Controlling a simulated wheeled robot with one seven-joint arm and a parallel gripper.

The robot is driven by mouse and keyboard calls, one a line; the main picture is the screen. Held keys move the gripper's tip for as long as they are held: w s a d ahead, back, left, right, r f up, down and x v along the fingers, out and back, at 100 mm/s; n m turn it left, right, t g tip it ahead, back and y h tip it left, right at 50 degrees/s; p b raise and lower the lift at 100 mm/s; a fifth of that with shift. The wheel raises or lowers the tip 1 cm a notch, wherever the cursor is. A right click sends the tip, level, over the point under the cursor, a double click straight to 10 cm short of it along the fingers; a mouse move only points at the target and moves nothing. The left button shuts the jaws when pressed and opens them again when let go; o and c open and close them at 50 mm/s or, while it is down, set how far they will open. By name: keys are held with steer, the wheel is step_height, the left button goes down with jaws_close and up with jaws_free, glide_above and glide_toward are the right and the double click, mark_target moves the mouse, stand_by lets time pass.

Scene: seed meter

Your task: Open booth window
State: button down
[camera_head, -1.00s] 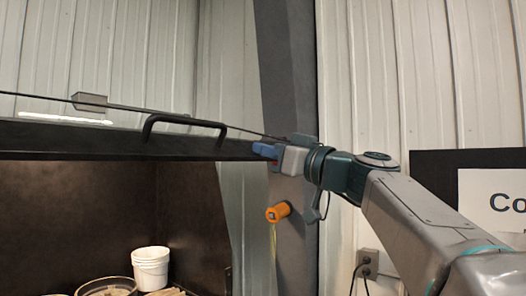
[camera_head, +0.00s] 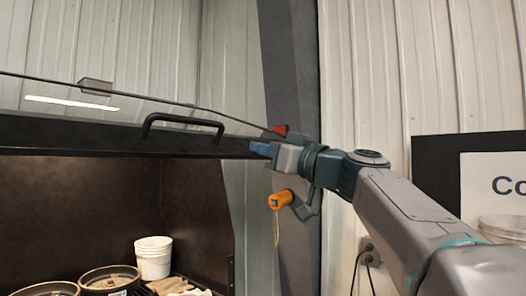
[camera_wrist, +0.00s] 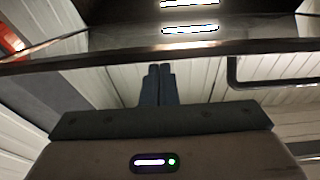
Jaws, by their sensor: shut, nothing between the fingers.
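The booth window is a clear pane (camera_head: 125,103) with a thin dark top edge and a thick black lower frame (camera_head: 70,136). A black bar handle (camera_head: 183,123) stands on the frame; it also shows at the right in the wrist view (camera_wrist: 232,72). My gripper (camera_head: 258,148) is shut and empty at the right end of the frame, right of the handle and apart from it. In the wrist view its fingers (camera_wrist: 158,72) are together just below a dark bar of the window. Whether they touch it I cannot tell.
Below the window is the dark booth interior (camera_head: 80,210) with a white bucket (camera_head: 153,262) and round pans (camera_head: 108,277). A grey post (camera_head: 292,80) with an orange knob (camera_head: 280,200) stands behind my gripper. A sign (camera_head: 495,190) is at the right.

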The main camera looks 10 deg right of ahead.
steer(key=s+d+b, duration=0.4)
steer(key=s+d, duration=0.4)
steer(key=shift+f, duration=0.4)
steer(key=shift+s, duration=0.1)
